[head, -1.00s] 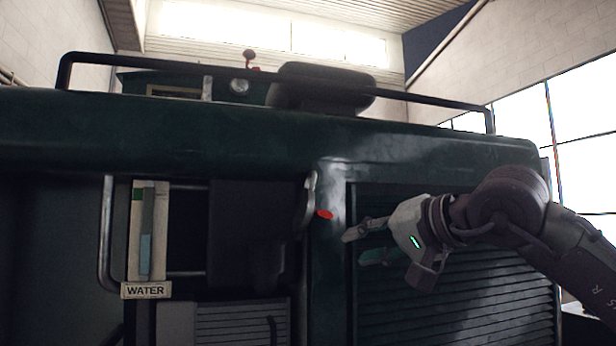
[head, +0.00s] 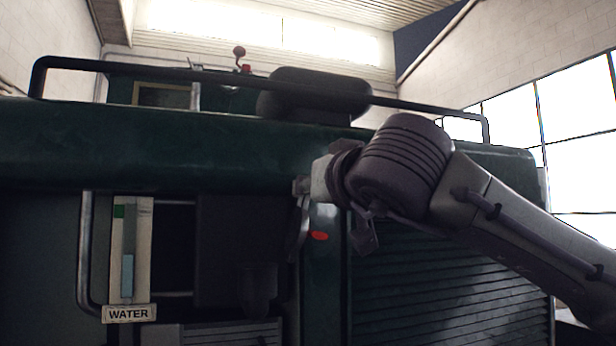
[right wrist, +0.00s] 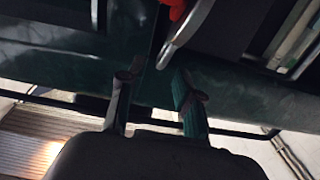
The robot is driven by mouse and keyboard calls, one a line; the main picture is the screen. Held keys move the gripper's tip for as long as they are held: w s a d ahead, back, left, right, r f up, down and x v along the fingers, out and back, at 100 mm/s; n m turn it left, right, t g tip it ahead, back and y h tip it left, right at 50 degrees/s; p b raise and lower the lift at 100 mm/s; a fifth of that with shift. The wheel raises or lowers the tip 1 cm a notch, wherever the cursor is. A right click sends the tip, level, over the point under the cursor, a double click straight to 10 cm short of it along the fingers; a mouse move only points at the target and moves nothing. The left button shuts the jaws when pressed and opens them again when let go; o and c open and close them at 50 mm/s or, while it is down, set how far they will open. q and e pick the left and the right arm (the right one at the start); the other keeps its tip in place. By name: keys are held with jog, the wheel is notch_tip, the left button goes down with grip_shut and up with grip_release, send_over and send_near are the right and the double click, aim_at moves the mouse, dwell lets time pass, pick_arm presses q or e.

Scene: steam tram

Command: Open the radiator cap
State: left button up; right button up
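A dark, rounded, cap-like piece (head: 315,94) sits on top of the green tram body (head: 150,145), behind the roof rail; I cannot tell for sure that it is the radiator cap. A grey lever (head: 298,232) with a red end (head: 319,236) stands at the front edge of the body, and it also shows in the right wrist view (right wrist: 187,34). My right gripper (head: 303,187) is at the lever's upper end in the head view. In the right wrist view its two fingers (right wrist: 155,80) are apart with nothing between them. My left gripper is not in view.
A dark rail (head: 210,76) runs along the top of the body. A water gauge with a WATER label (head: 128,313) is on the left. A louvred panel (head: 440,300) lies below my right arm. Bright windows (head: 560,110) are at the right.

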jog(key=shift+p+x, duration=0.45)
jog(key=shift+x, duration=1.2)
grip_shut()
